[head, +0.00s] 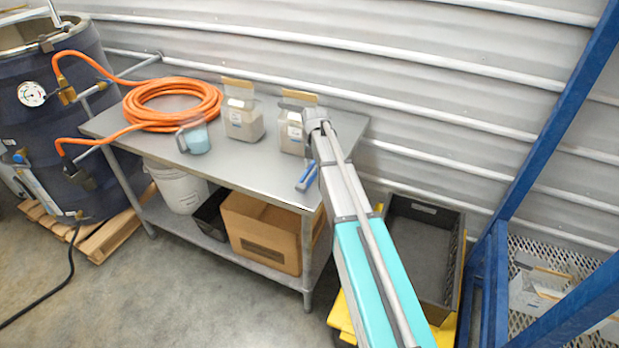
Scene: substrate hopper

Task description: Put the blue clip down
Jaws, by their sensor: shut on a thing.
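The blue clip (306,177) shows as a small blue and grey piece just left of my forearm, at the table's front right. Part of it may be behind the arm. I cannot tell whether it touches the steel table (250,172) or is held above it. My arm reaches up from the bottom right, and its grey wrist joint is over the table's right part. My gripper's fingers are hidden behind my own arm, so their hold on the clip does not show.
The front middle is clear. A cardboard box (262,238) sits below. A dark crate (424,240) stands right, near a blue frame (545,135).

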